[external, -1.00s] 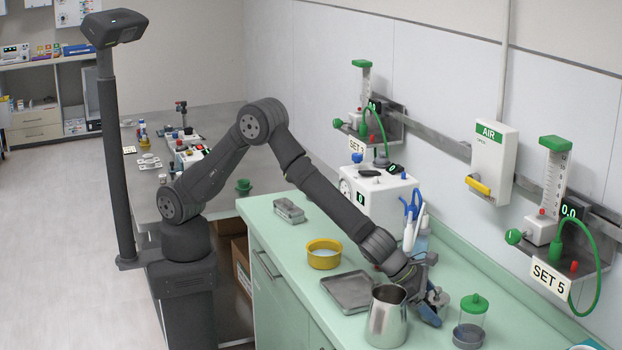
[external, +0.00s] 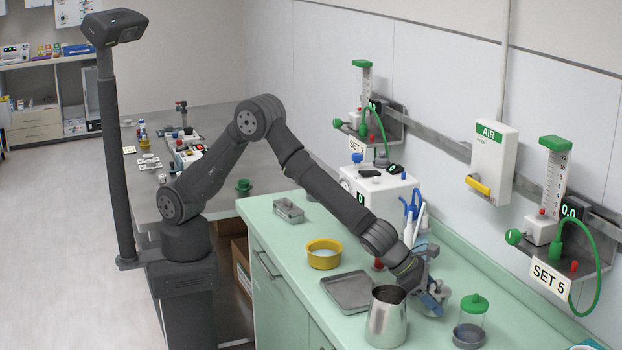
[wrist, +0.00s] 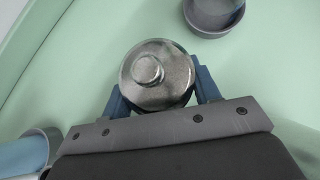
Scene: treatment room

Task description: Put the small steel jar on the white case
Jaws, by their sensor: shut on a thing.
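The small steel jar (wrist: 150,88), round with a knobbed lid, sits between the two blue fingers of my gripper (wrist: 162,92) in the wrist view. My gripper (external: 432,300) is shut on it. In the external view the jar (external: 443,300) is mostly hidden by the gripper, low over the green counter near the steel pitcher. The white case (external: 402,193), a box with a small dark display on its front, stands farther back on the counter against the wall. It is well away from my gripper, beyond my forearm.
A steel pitcher (external: 386,322) stands close in front of my gripper. A green-lidded clear jar (external: 473,314) is at its right. A grey tray (external: 350,291) and yellow bowl (external: 324,254) lie left. Blue-handled tools (external: 413,208) stand beside the case.

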